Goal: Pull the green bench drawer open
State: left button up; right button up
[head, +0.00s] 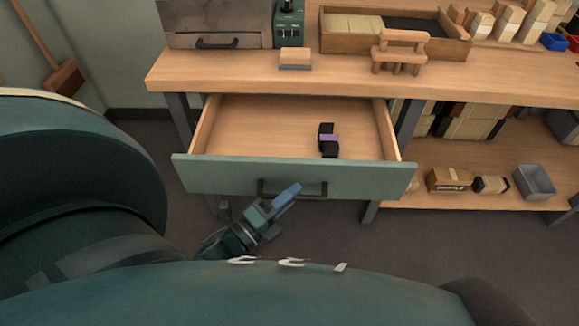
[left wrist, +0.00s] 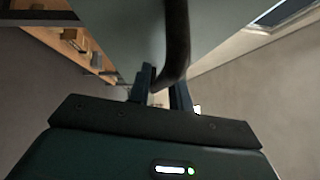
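The green bench drawer (head: 230,176) stands pulled well out from under the wooden bench top in the head view, its inside open to view. Its dark bar handle (head: 318,191) runs along the front panel. It also shows in the left wrist view as a dark curved bar (left wrist: 177,40). My left gripper (head: 287,197) reaches the handle from below left, its blue fingers overlapping it. In the left wrist view its two fingers (left wrist: 163,90) stand a little apart with the bar between them, appearing shut on it. My right gripper is not in view.
A black block with a purple band (head: 328,140) lies in the drawer. The bench top (head: 225,80) carries a sanding block, a wooden tray and a small wooden stand. A lower shelf (head: 430,198) at the right holds boxes and a grey bin (head: 534,182). Floor in front is clear.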

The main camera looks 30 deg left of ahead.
pick_arm(q)
jog(key=shift+o, duration=1.3)
jog(key=v, duration=1.3)
jog(key=shift+s+f, duration=0.1)
